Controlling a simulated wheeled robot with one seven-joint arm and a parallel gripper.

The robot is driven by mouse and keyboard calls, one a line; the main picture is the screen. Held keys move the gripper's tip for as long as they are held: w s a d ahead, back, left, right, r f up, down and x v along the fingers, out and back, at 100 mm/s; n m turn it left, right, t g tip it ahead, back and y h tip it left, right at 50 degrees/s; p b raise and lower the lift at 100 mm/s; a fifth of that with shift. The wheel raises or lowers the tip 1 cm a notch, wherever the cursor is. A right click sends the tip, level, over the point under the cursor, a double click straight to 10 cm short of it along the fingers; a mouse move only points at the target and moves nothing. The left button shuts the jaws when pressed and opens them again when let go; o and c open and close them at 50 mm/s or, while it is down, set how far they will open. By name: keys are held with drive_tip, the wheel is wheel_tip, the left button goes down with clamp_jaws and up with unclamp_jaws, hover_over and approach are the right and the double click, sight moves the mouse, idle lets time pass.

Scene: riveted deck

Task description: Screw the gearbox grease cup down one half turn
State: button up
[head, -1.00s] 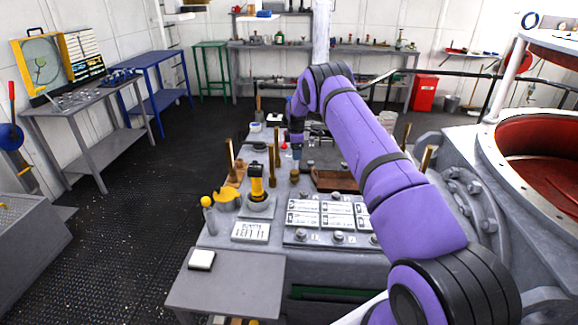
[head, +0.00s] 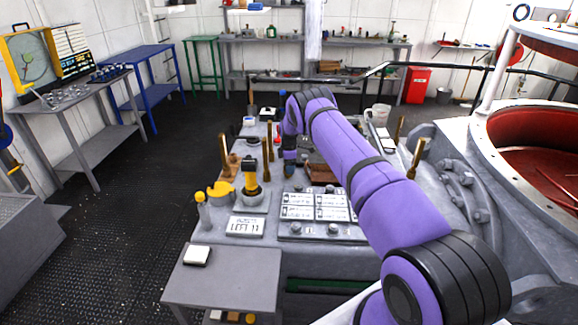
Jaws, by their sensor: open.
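I cannot single out the gearbox grease cup. A small brown round knob seen there earlier is now hidden behind or under my gripper, and I cannot tell whether it is the cup or whether the fingers touch anything.
Upright brass rods (head: 269,142) stand left of my gripper. A yellow-and-black handled part (head: 250,178) and a yellow-topped post (head: 201,210) are nearer. A labelled panel (head: 316,206) lies in front. A brown tray (head: 321,172) sits right.

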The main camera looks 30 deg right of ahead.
drive_tip(key=c, duration=0.9)
